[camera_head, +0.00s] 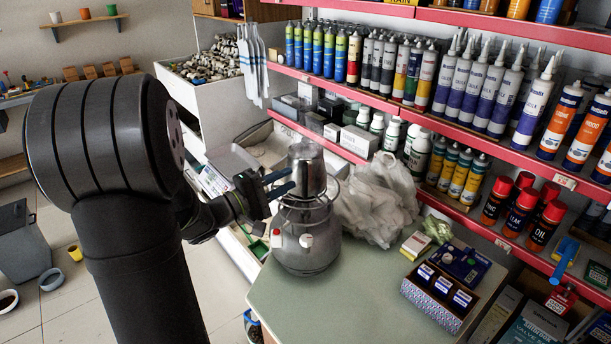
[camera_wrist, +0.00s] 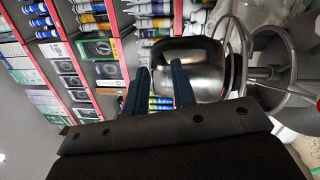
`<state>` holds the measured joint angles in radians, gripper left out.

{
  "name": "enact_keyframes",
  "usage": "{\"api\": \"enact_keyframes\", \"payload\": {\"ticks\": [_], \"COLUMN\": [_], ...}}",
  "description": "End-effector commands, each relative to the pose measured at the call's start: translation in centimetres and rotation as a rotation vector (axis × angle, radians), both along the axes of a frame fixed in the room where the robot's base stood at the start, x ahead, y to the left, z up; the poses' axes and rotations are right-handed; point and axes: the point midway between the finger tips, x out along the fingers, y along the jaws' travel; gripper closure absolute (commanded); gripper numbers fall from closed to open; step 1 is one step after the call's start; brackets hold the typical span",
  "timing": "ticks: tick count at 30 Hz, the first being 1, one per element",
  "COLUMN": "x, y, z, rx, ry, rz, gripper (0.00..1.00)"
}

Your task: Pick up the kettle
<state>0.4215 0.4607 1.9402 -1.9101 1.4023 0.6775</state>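In the wrist view, the shiny upper part (camera_wrist: 205,75) lies beyond and partly behind the fingertips (camera_wrist: 160,66), with the larger lower body (camera_wrist: 280,85) to the right. The fingers look open; whether they touch the metal cannot be told.
A crumpled plastic bag (camera_head: 378,200) lies close behind the kettle at right. A small box display (camera_head: 440,295) stands on the counter (camera_head: 340,310) at right. Red-edged shelves (camera_head: 450,115) of tubes and bottles rise behind. The counter's front middle is clear.

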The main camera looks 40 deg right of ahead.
Motion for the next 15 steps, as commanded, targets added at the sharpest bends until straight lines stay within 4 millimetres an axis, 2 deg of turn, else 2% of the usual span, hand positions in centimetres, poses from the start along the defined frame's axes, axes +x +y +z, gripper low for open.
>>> {"api": "enact_keyframes", "payload": {"ticks": [9, 15], "x": [0.1, 0.1], "y": [-4.1, -5.1], "z": [0.6, 0.7], "rx": [0.0, 0.0], "ry": [-0.001, 0.0], "rz": [-0.004, 0.0], "gripper": [0.76, 0.76]}}
